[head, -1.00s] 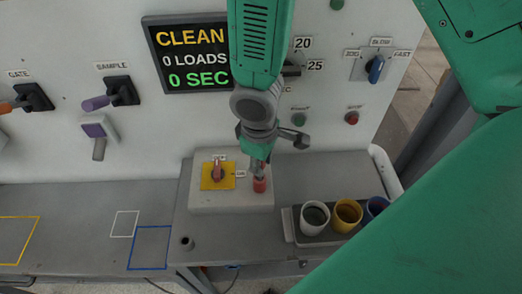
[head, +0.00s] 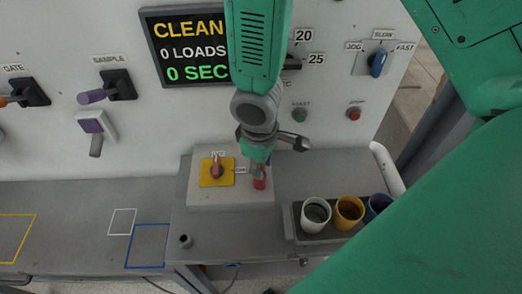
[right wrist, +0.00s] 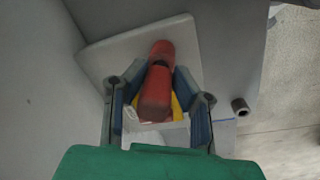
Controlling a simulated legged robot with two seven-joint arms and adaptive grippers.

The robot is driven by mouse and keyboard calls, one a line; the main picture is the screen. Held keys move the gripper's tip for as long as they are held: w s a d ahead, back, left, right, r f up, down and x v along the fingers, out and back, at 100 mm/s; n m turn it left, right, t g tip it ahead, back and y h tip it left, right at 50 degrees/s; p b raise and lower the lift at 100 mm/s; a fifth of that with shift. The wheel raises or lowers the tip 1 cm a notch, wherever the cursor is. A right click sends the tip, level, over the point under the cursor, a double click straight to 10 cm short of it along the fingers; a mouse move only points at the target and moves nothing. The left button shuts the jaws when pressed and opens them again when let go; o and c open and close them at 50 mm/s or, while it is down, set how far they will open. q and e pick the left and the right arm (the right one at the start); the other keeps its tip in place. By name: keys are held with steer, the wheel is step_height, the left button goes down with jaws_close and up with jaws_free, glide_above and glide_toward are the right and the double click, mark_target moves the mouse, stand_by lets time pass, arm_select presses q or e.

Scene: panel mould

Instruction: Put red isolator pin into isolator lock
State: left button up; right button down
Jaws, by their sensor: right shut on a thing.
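The red isolator pin (head: 260,184) shows under my right gripper (head: 258,172) in the head view, at the right part of the light grey isolator box. My right gripper is shut on it. In the right wrist view the red pin (right wrist: 155,95) sits between the two fingers of the gripper (right wrist: 160,112). The isolator has a yellow plate (head: 209,181) with a red rotary handle (head: 216,171), left of the pin. A small label stands between plate and pin. The pin's lower end and any lock opening are hidden, so I cannot tell whether it is inserted. My left gripper is not in view.
A tray (head: 291,229) with white (head: 316,213), yellow (head: 348,211) and blue cups stands right of the box. A small dark peg or socket (head: 185,240) is at the bench's front left. A panel with a display (head: 185,45) rises behind. The bench at left is clear.

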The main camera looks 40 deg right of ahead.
steer(key=shift+f+b, duration=0.5)
steer(key=shift+f, duration=0.3)
steer(key=c, duration=1.2)
jaws_free()
steer(key=shift+r, duration=0.1)
steer(key=shift+r, duration=0.4)
steer(key=r, duration=0.7)
steer(key=a+r, duration=0.1)
steer(key=r, duration=0.3)
steer(key=shift+s, duration=0.25)
